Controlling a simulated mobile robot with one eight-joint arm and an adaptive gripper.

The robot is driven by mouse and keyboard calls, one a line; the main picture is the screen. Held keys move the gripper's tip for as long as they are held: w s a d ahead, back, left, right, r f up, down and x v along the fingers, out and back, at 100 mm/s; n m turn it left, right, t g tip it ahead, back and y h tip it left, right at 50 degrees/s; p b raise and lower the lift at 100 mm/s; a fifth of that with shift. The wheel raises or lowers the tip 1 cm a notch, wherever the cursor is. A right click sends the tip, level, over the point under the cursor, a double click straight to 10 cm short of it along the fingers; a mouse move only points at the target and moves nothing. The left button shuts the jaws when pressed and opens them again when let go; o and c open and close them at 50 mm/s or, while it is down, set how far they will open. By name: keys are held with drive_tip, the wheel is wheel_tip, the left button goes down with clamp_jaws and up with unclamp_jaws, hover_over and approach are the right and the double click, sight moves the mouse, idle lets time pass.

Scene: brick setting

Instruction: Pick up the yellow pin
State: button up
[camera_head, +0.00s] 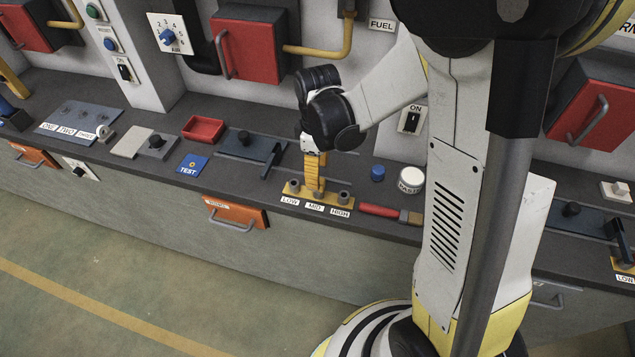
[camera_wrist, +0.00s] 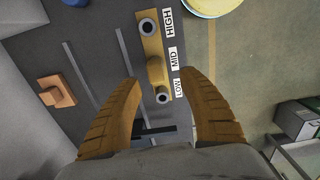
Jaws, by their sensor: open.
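The yellow pin (camera_wrist: 155,70) shows in the wrist view, standing in the middle hole of a yellow holder (camera_wrist: 152,47) labelled LOW, MID and HIGH. The end holes by HIGH and LOW show as empty dark rings. My gripper (camera_wrist: 160,80) is open, with its two orange-yellow fingers apart on either side of the pin in the picture. In the head view, my gripper (camera_head: 315,187) points down over the middle of the holder (camera_head: 329,199) and hides the pin. I cannot tell whether the fingertips reach down to pin height. Nothing is held.
A lever fixture (camera_head: 249,148) stands left of the holder. A blue knob (camera_head: 378,173), a white jar (camera_head: 411,180) and a red-handled tool (camera_head: 380,210) are to its right. An orange drawer (camera_head: 236,214) is below the counter edge. Wall boxes and pipes rise behind.

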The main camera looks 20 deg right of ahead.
drive_tip(key=f, duration=0.2)
drive_tip(key=f+b, duration=0.2)
drive_tip(key=f, duration=0.1)
drive_tip(key=shift+w+d+f, duration=0.3)
drive_tip(key=shift+r, duration=0.1)
clamp_jaws()
